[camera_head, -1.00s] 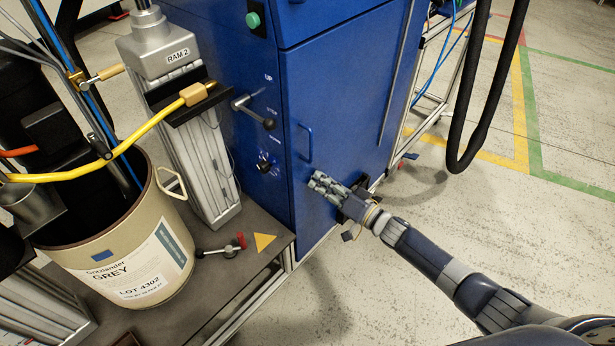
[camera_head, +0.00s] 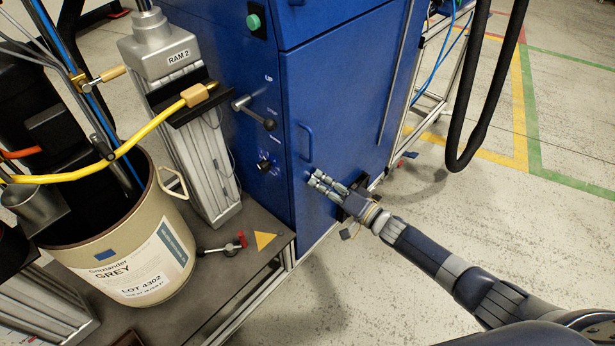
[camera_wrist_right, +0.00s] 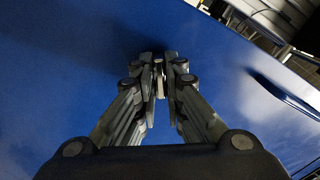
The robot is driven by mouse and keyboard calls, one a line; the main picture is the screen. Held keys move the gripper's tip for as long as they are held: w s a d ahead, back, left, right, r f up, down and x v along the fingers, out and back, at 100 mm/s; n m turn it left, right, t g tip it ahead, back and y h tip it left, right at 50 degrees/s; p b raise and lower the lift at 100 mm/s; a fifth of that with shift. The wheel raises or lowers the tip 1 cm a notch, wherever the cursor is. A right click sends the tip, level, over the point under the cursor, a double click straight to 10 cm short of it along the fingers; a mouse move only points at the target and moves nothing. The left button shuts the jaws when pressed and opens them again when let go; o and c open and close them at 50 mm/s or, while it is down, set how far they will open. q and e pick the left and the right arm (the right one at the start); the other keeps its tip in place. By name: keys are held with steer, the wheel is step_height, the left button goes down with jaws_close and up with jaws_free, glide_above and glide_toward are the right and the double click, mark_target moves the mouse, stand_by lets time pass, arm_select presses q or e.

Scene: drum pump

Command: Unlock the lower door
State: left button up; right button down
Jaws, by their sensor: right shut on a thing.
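The lower door (camera_head: 345,110) is the large blue panel on the cabinet front, with a blue bar handle (camera_head: 306,142) near its left edge; it looks closed. My right gripper (camera_head: 314,178) is at the door face, just below the handle. In the right wrist view its fingers are shut on a small metallic piece (camera_wrist_right: 159,80) that stands against the blue door; it may be a key or lock part, but the fingers hide most of it. The handle also shows at the right of the right wrist view (camera_wrist_right: 283,92). My left gripper is not in view.
A black lever (camera_head: 256,114) and a small knob (camera_head: 264,165) are on the cabinet side left of the door. A beige drum (camera_head: 125,265) and the RAM 2 column (camera_head: 190,110) stand at the left. A black hose (camera_head: 490,90) hangs at the right; floor there is clear.

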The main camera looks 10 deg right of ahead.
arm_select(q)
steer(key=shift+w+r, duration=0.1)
arm_select(e)
steer(key=shift+m, duration=0.4)
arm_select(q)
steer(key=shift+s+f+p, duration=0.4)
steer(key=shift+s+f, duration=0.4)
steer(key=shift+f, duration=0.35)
arm_select(e)
steer(key=shift+m, duration=1.6)
